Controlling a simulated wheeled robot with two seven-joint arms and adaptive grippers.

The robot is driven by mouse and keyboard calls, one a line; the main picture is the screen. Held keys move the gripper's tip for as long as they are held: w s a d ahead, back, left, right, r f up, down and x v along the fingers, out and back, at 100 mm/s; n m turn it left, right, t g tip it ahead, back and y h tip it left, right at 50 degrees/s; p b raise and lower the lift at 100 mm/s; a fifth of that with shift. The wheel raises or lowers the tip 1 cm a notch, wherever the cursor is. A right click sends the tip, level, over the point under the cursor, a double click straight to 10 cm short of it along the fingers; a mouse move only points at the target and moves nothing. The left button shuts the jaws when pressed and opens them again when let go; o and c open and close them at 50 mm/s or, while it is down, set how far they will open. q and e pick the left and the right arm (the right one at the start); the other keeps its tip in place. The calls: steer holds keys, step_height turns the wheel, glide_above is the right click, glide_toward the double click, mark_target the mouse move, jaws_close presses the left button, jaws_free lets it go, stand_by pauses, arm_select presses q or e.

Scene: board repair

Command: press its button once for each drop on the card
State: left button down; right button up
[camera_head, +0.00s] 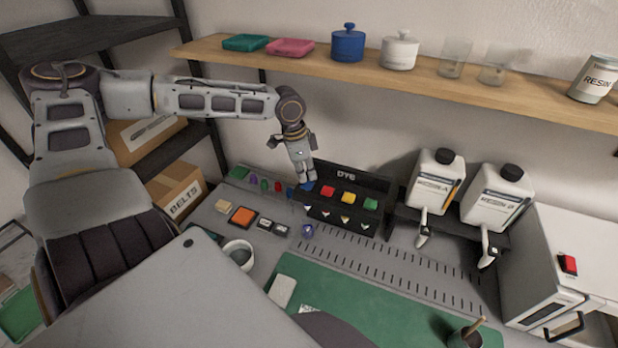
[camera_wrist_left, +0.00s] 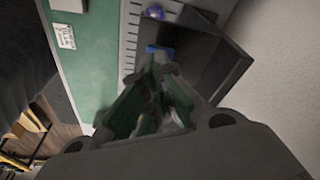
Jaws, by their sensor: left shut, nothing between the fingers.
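My left gripper (camera_head: 306,177) is shut and empty, pointing down at the left end of the black dye rack (camera_head: 352,181), whose sign looks like "DYE". A blue button (camera_head: 308,187) lies right by its fingertips; I cannot tell whether they touch. Red (camera_head: 327,191), yellow (camera_head: 349,197) and green (camera_head: 370,204) buttons follow to the right. In the left wrist view, the shut fingers (camera_wrist_left: 165,80) are close to a blue piece (camera_wrist_left: 154,49). A white card (camera_wrist_left: 63,37) lies on the green mat (camera_wrist_left: 85,75); its marks are too small to count. My right gripper is not in view.
Two resin jugs (camera_head: 435,182) stand on a black stand right of the rack. A white machine (camera_head: 560,265) with a red switch is at far right. A purple-blue ball (camera_head: 307,230) lies before the rack. A wooden shelf (camera_head: 420,85) runs above.

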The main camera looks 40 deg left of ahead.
arm_select(q)
steer(key=shift+f+b, duration=1.15)
steer(key=shift+f, duration=0.3)
steer(key=shift+r, duration=0.15)
stand_by(0.3)
steer(key=shift+r+p, duration=1.3)
steer(key=shift+r, duration=0.05)
step_height(320, 180, up, 6)
steer(key=p, duration=0.5)
stand_by(0.5)
steer(key=shift+f, duration=0.1)
stand_by(0.6)
